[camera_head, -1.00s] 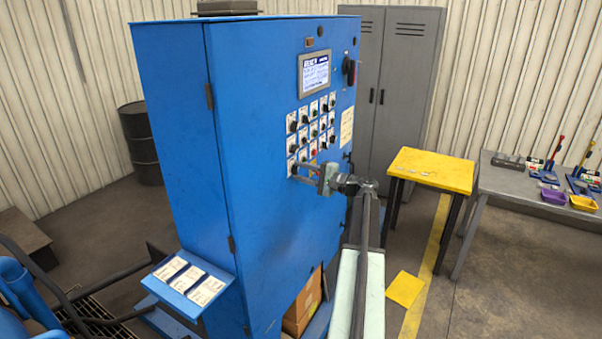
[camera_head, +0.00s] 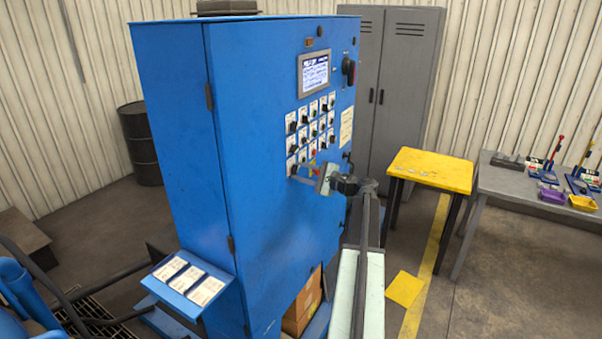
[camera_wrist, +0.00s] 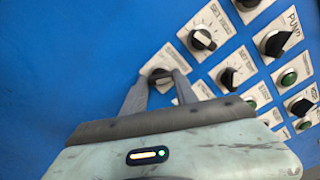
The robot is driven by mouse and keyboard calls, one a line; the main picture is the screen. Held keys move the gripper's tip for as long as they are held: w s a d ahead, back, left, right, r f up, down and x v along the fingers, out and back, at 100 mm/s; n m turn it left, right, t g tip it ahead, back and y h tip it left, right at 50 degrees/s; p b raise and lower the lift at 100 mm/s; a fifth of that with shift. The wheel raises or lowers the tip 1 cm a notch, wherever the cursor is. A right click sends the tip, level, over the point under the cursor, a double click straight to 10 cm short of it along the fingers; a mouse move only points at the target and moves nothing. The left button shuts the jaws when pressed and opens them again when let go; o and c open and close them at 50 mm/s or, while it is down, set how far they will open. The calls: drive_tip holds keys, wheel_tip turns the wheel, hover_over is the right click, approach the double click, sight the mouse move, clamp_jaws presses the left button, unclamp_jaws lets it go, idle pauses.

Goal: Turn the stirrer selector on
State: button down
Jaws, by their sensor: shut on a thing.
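The blue control cabinet (camera_head: 270,220) carries a grid of knobs and buttons on white plates. My gripper (camera_head: 298,171) reaches the lower left corner of this grid. In the wrist view my gripper (camera_wrist: 158,79) is shut on a dark selector knob (camera_wrist: 160,75), with one finger on each side of it. The knob sits on a white plate against the blue panel. Its label is too blurred and partly covered to read, so I cannot confirm that it is the stirrer selector. The fingers hide part of the knob, so its pointer direction is unclear.
Other knobs stand close by, including a black one (camera_wrist: 202,39) and the PUMP knob (camera_wrist: 277,41). A green button (camera_wrist: 289,77) is to the right. A lit screen (camera_head: 314,72) is above the grid. A yellow table (camera_head: 432,168) stands to the right.

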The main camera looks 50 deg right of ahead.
drive_tip(key=c, duration=1)
unclamp_jaws()
drive_tip(key=shift+o, duration=0.2)
drive_tip(key=v, duration=0.7)
drive_tip(key=shift+s, duration=0.4)
drive_tip(key=shift+f, duration=0.1)
